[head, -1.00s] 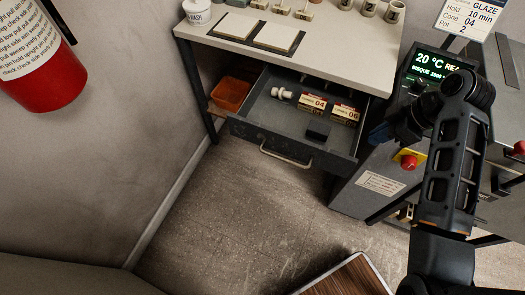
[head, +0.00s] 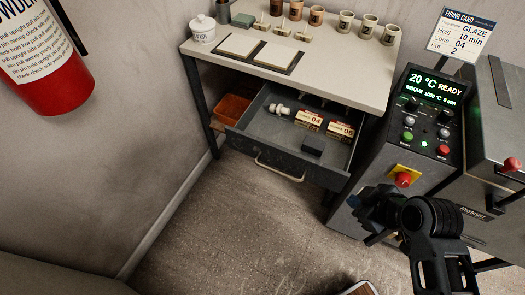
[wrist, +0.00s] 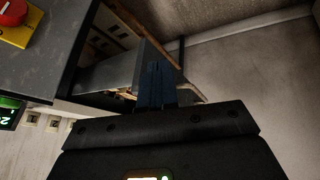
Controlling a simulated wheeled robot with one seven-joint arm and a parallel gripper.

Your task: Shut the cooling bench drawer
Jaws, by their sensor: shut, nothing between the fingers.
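The cooling bench (head: 300,62) stands against the wall in the head view. Its grey drawer (head: 262,125) is pulled well out, with its handle (head: 279,168) on the front panel. The drawer holds cone boxes (head: 308,119), a dark block (head: 313,145) and small white pieces (head: 279,109). My gripper (head: 362,206) is shut and empty, to the right of the drawer front and apart from it in the head view. In the wrist view my gripper's fingers (wrist: 156,84) overlap the drawer (wrist: 110,75); I cannot tell from there how near they are.
The kiln controller (head: 431,108) with a red knob (head: 403,179) on a yellow plate stands right of the bench. An orange bin (head: 232,108) sits under the bench at left. A fire extinguisher (head: 60,90) hangs at far left. Floor (head: 215,225) before the drawer is clear.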

